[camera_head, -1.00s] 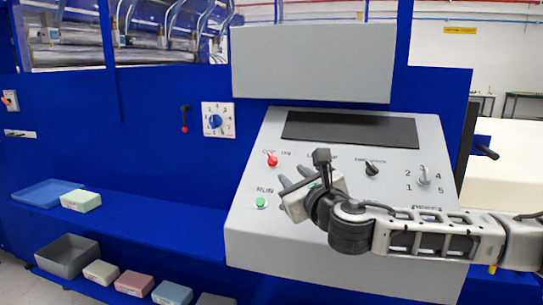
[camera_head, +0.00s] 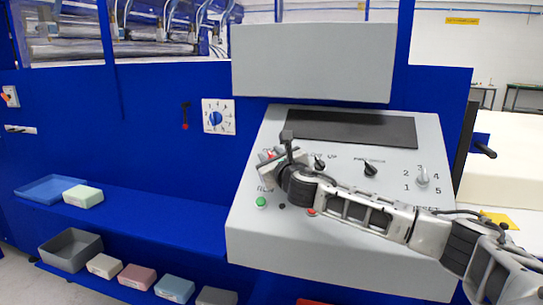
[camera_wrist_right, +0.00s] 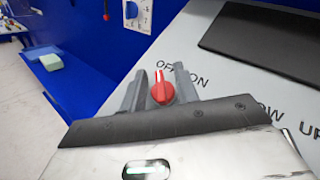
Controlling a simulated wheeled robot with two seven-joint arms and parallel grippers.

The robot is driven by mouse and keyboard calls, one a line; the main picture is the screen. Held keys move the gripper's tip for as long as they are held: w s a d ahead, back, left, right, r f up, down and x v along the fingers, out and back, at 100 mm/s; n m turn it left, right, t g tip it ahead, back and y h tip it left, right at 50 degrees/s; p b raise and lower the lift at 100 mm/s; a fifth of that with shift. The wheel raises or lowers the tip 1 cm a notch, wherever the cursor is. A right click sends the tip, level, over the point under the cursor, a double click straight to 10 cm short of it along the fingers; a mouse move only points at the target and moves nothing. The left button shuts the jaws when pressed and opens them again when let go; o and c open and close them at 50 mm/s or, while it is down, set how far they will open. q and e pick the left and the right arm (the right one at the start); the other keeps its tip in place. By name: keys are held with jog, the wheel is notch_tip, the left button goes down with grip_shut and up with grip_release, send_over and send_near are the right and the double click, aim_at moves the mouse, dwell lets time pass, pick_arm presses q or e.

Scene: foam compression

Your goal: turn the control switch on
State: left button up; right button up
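The red control switch (camera_wrist_right: 162,90) is on the sloped grey panel, below the OFF and ON labels. In the right wrist view its white mark points up the picture, toward the OFF side. My right gripper (camera_wrist_right: 160,78) is open, with one grey finger on each side of the red knob and a visible gap to each finger. In the head view, my right gripper (camera_head: 268,153) is over the switch's place at the panel's upper left and mostly hides it. I cannot tell whether the fingers touch the panel. My left gripper is not in view.
The grey panel (camera_head: 340,250) also bears a green RUN button (camera_head: 261,202), a red button (camera_head: 311,212), a black knob (camera_head: 370,169) and a numbered dial knob (camera_head: 422,177). A black screen (camera_head: 350,129) is above. Trays and foam blocks stand on the blue shelves at left.

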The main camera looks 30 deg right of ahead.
jog(key=shift+c, duration=0.3)
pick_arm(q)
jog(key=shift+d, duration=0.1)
pick_arm(e)
grip_shut()
